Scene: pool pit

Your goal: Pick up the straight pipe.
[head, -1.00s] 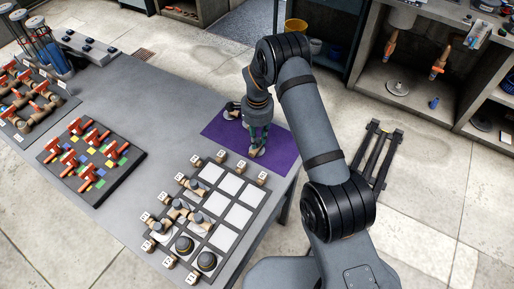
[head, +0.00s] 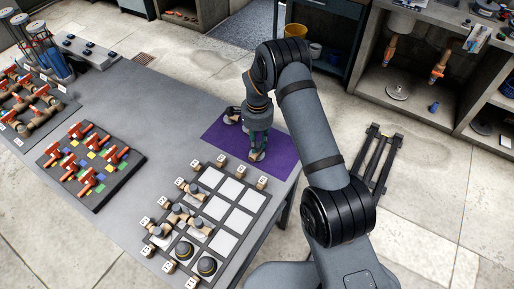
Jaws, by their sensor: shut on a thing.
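My gripper (head: 257,151) points down over the purple mat (head: 283,158) near the far right end of the grey table. It is shut on a small pale and dark pipe piece (head: 257,156), taken to be the straight pipe. The fingers hide much of it, and its shape is too small to make out. I cannot tell whether it touches the mat or is just above it. Another small fitting (head: 233,115) lies on the mat's far left part, left of my gripper.
In front of the mat, a tagged grid tray (head: 240,232) holds several fittings and has empty white squares. A board with red-handled valves (head: 92,160) and pipework (head: 35,110) stand to the left. The middle of the table (head: 165,115) is clear. Shelves (head: 425,75) stand beyond the table.

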